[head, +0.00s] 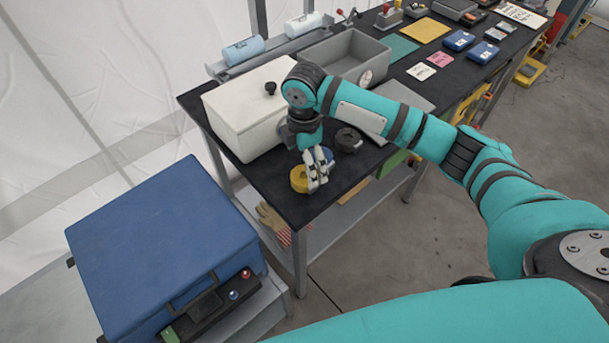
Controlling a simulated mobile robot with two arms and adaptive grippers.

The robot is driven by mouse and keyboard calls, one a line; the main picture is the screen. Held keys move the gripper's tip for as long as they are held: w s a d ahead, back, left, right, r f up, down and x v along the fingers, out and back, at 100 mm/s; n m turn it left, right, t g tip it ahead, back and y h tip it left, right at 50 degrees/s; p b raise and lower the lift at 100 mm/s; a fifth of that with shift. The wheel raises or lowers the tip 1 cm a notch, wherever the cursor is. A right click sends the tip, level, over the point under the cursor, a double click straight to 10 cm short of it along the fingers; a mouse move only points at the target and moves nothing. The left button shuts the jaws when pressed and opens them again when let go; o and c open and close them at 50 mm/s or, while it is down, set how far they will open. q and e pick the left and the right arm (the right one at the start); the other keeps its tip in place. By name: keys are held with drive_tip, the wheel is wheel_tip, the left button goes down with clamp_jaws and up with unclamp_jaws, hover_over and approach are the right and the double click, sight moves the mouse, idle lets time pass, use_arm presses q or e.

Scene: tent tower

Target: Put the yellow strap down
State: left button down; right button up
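The yellow strap (299,180) is a small roll at the near left corner of the dark tabletop. My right gripper (317,178) points down over its right side, with the light fingers closed against it and hiding part of it. Whether the roll touches the tabletop or is just above it, I cannot tell. A blue roll (327,154) is partly hidden right behind the fingers. A black roll (348,140) lies farther back to the right. My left gripper is not in view.
A white box (240,115) with a black knob stands left behind my gripper. A grey bin (345,55) is farther back. The table's near edge is close to the strap. A blue case (160,245) stands lower left; gloves (272,222) lie on the lower shelf.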

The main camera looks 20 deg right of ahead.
sight(305, 176)
drive_tip(key=shift+s+f, duration=0.1)
drive_tip(key=shift+f, duration=0.1)
drive_tip(key=shift+s+f, duration=0.1)
drive_tip(key=shift+f, duration=0.15)
wheel_tip(305, 176, down, 4)
drive_tip(key=shift+s+f+p, duration=0.1)
drive_tip(key=shift+f+p, duration=0.1)
drive_tip(key=shift+p, duration=0.7)
drive_tip(key=shift+f, duration=0.15)
drive_tip(key=c, duration=0.9)
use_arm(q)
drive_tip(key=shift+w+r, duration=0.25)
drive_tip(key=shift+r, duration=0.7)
use_arm(e)
drive_tip(key=c, duration=0.5)
